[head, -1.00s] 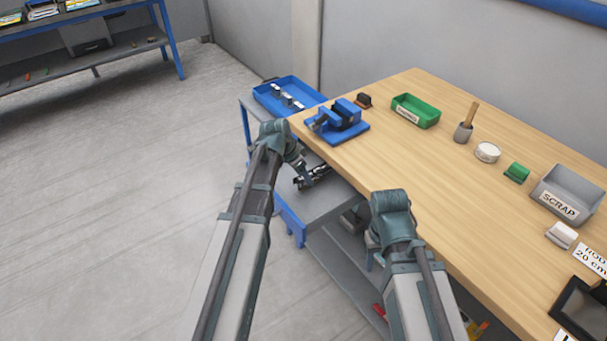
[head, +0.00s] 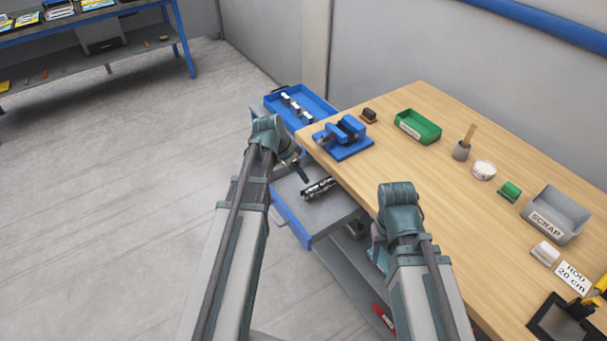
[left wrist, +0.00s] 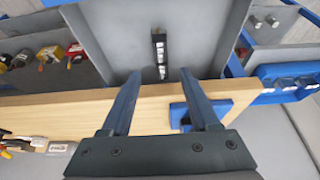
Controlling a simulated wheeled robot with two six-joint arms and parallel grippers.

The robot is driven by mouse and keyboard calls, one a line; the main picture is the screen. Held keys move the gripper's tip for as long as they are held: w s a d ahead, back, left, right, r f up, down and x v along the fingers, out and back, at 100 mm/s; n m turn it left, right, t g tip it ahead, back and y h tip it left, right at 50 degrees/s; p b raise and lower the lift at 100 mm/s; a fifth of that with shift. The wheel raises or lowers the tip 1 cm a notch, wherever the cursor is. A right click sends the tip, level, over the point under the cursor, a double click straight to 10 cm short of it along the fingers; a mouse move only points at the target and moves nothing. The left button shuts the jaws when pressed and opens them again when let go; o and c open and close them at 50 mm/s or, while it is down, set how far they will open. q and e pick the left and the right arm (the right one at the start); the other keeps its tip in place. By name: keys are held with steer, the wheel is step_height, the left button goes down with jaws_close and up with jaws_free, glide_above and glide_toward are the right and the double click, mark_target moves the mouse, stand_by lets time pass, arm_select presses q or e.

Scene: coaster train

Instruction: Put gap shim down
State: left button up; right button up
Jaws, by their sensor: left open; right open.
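The gap shim, seen as a dark strip with pale markings (head: 318,188), lies on a grey surface with a blue front edge (head: 292,220), below the wooden bench top. It also shows in the left wrist view (left wrist: 160,54), upright in the picture, just beyond the fingertips. My left gripper (head: 299,170) is open beside and above it; the wrist view shows its two fingers (left wrist: 159,74) spread apart with nothing between them. My right gripper (head: 379,258) hangs by the near bench edge, its fingers mostly hidden by its own wrist.
The wooden bench (head: 440,170) carries a blue vise (head: 343,138), a green bin (head: 418,126), a grey SCRAP bin (head: 556,214) and small items. A blue tray (head: 322,104) with small parts stands beyond the grey surface. Open floor lies left.

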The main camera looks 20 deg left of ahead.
arm_select(q)
steer(key=s+d+f+n+g+y, duration=0.1)
steer(key=s+d+n+g+y, duration=0.2)
steer(key=s+d, duration=1.4)
steer(key=shift+s+d+f+n+g+y, duration=0.2)
steer(key=shift+s+f+n+g+y, duration=0.3)
steer(key=shift+s, duration=0.7)
steer(key=shift+r, duration=0.2)
